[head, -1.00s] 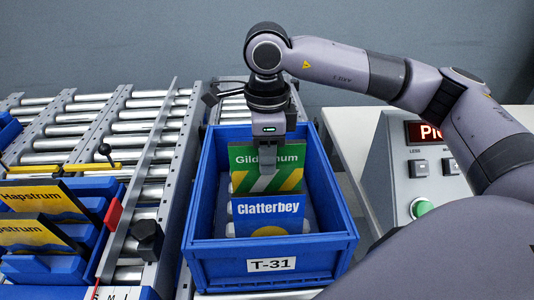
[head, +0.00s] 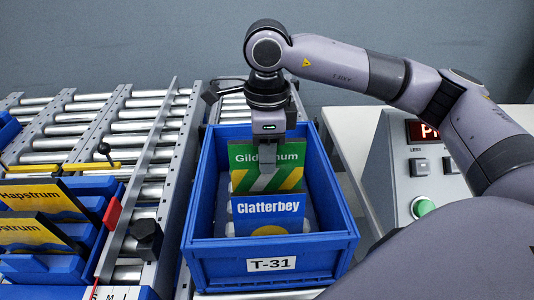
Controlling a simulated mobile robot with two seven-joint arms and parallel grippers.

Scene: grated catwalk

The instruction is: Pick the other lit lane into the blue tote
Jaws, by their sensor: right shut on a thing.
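The blue tote (head: 272,250), labelled T-31, stands on the rollers at the middle. My right gripper (head: 270,158) reaches down into it from above and is shut on the green "Gild…mum" packet (head: 245,157), whose name it partly covers. A blue "Clatterbey" packet (head: 268,212) stands upright in the tote in front of the green one. Whether the green packet touches the tote floor is hidden. At the left, yellow "Hapstrum" packets (head: 30,197) stand in a blue lane holder (head: 95,190). No lit lane lamp is clear to see. My left gripper is not in view.
A grey control panel (head: 433,172) with a red display, two grey buttons and a green button (head: 423,207) stands to the right of the tote. A metal rail (head: 150,165) with a black knob (head: 147,240) runs along the tote's left side. Bare rollers (head: 125,125) lie behind the lanes.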

